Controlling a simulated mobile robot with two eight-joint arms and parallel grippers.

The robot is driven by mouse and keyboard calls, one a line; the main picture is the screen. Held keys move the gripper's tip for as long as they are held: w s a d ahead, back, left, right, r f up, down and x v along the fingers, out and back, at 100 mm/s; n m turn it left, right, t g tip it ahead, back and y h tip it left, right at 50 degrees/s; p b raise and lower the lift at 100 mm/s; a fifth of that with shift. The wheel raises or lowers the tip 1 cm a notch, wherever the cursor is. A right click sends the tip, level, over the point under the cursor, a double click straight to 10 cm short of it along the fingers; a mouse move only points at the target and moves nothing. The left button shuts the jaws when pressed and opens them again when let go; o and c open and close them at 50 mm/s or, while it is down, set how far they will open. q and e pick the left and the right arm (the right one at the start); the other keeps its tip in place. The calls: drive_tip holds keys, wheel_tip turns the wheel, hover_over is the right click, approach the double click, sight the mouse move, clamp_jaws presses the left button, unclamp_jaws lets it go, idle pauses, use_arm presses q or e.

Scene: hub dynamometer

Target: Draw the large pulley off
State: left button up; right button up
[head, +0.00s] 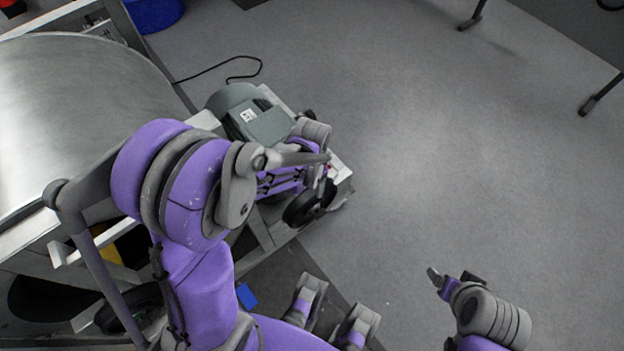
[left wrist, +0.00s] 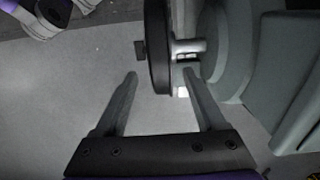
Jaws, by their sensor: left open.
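The large pulley (left wrist: 157,40) is a dark disc, seen edge-on in the left wrist view. It sits on a short pale metal shaft (left wrist: 190,46) beside a grey-green motor housing (left wrist: 236,45). My left gripper (left wrist: 160,76) is open, with one finger on each side of the pulley's near rim. I cannot tell whether the right finger touches it. In the head view the dark pulley (head: 300,209) shows partly behind my left wrist, and the fingers there are hard to make out. My right gripper (head: 454,279) is open and empty above the floor, apart from the machine.
A grey-green motor (head: 256,118) stands on the bench end, with a black cable (head: 235,77) behind it. A large metal drum (head: 75,110) fills the left. A blue bin (head: 152,12) stands at the back.

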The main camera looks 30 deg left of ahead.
sight(312, 192)
use_arm(q)
wheel_tip(312, 192, down, 7)
drive_tip(key=b, duration=0.5)
drive_tip(key=shift+f, duration=0.15)
clamp_jaws()
idle(0.5)
drive_tip(key=shift+r, duration=0.25)
idle(0.8)
drive_tip(key=s+d, duration=0.3)
drive_tip(key=d, duration=0.5)
drive_tip(key=shift+s+d, duration=0.15)
drive_tip(key=shift+s, duration=0.05)
idle(1.5)
drive_tip(key=shift+s+d, duration=0.4)
drive_tip(key=shift+d, duration=0.5)
drive_tip(key=shift+s+d, duration=0.35)
drive_tip(key=shift+d, duration=0.6)
drive_tip(key=shift+s+d, duration=0.4)
drive_tip(key=shift+d, duration=0.5)
